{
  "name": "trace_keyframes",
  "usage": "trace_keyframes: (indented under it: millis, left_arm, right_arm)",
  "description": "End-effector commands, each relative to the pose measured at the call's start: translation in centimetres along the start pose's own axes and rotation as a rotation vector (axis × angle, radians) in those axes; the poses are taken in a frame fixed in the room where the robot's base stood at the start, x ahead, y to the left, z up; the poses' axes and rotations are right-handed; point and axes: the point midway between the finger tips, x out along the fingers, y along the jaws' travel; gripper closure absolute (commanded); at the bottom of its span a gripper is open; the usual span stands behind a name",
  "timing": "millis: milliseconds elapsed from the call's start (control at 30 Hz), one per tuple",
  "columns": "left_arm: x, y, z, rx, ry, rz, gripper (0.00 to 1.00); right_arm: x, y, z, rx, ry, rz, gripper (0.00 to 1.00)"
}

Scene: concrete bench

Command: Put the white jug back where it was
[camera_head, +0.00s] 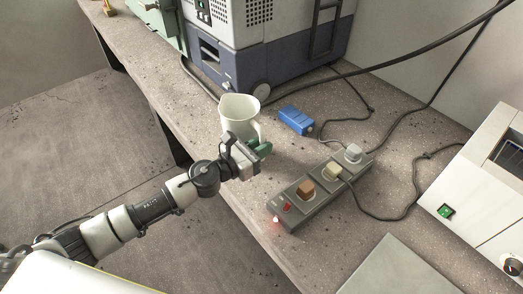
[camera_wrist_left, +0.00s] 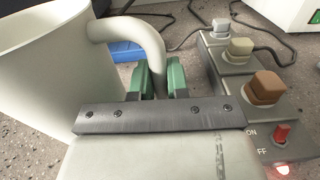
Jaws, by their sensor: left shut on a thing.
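The white jug (camera_head: 238,114) is upright at the bench's left edge, in front of the grey and blue machine. In the left wrist view the jug (camera_wrist_left: 45,70) fills the left side, with its handle curving down to the right. My left gripper (camera_head: 256,147) is shut on the jug's handle; its green fingers (camera_wrist_left: 160,78) sit on either side of the handle's lower part. I cannot tell whether the jug's base touches the bench; the gripper hides part of it. My right gripper is not in view.
A blue box (camera_head: 296,120) lies right of the jug. A power strip (camera_head: 318,190) with several plugs and a lit red switch stands nearer, right of my gripper. The grey and blue machine (camera_head: 262,50) is behind. A white device (camera_head: 485,180) stands at right; cables cross the bench (camera_head: 400,95).

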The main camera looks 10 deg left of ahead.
Motion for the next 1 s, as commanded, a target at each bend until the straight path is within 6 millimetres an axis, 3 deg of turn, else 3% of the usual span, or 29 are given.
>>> trace_keyframes:
  millis: [367, 400, 567, 933, 1000]
  left_arm:
    - [0.03, 0.01, -0.32, 0.002, -0.002, 0.000, 1.00]
    - [0.02, 0.01, -0.28, 0.001, -0.001, 0.000, 0.81]
    - [0.02, 0.01, -0.24, 0.001, -0.001, 0.000, 0.59]
    - [0.02, 0.03, 0.50, 0.001, -0.002, 0.000, 0.59]
    - [-0.02, 0.42, 0.01, 0.002, -0.001, -0.001, 0.59]
  right_arm:
    - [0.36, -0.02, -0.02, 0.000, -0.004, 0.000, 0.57]
    - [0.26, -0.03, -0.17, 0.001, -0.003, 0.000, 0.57]
    - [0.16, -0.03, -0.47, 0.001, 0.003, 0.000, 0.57]
    - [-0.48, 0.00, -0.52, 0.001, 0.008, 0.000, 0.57]
    - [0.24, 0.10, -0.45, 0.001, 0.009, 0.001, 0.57]
